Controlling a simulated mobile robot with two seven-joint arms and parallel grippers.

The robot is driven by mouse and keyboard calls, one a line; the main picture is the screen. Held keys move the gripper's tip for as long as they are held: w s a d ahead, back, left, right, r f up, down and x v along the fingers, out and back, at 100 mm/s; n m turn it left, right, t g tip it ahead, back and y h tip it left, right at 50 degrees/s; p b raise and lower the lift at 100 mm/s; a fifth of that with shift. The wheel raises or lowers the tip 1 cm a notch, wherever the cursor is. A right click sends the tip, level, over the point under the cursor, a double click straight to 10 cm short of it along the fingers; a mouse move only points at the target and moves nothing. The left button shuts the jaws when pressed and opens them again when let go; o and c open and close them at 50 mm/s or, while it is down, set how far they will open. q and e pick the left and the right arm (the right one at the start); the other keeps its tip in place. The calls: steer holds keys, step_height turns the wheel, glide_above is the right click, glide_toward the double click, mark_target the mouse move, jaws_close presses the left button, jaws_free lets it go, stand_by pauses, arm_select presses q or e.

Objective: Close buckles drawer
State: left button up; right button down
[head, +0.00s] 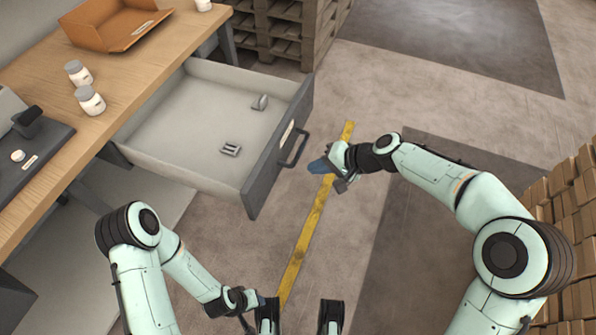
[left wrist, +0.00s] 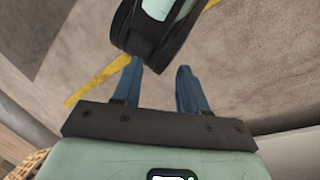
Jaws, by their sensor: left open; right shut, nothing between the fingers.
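The buckles drawer (head: 274,160) is pulled well out from under the wooden table in the head view. Its front is dark grey with a pale label and a dark handle (head: 294,148). Two small grey buckles lie inside, one (head: 230,149) near the middle and one (head: 260,102) near the far side. My right gripper (head: 319,166) is shut and empty, just right of the handle, with a small gap seen between them. My left gripper (left wrist: 160,68) is open and empty in the left wrist view; its fingers are not clear in the head view, low in the middle.
The table (head: 130,85) carries two white jars (head: 90,100), an orange-brown tray (head: 115,25) and a dark device at left. Wooden pallets (head: 285,30) stand behind the drawer. Stacked boxes (head: 570,200) stand at right. The floor with a yellow line (head: 305,240) is clear before the drawer.

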mark_target(272, 169)
steer(key=x, duration=0.4)
steer(key=r+b+x, duration=0.1)
steer(key=x, duration=0.2)
steer(key=a+x, duration=0.1)
steer(key=x, duration=0.3)
steer(key=shift+w+a, duration=0.35)
arm_select(q)
steer(key=shift+w+a+f+t+y, duration=0.1)
steer(key=shift+w+a+f+t, duration=0.15)
steer(key=shift+w, duration=0.2)
steer(key=shift+w+a+f+y, duration=0.1)
steer(key=shift+w+a+f, duration=0.05)
steer(key=shift+w+f, duration=0.25)
steer(key=shift+w+a+f+t+y, duration=0.15)
steer(key=shift+w+a+f, duration=0.1)
steer(key=shift+w, duration=0.25)
arm_select(e)
steer(key=shift+w+a, duration=0.2)
steer(key=shift+a, duration=0.25)
steer(key=shift+a, duration=0.1)
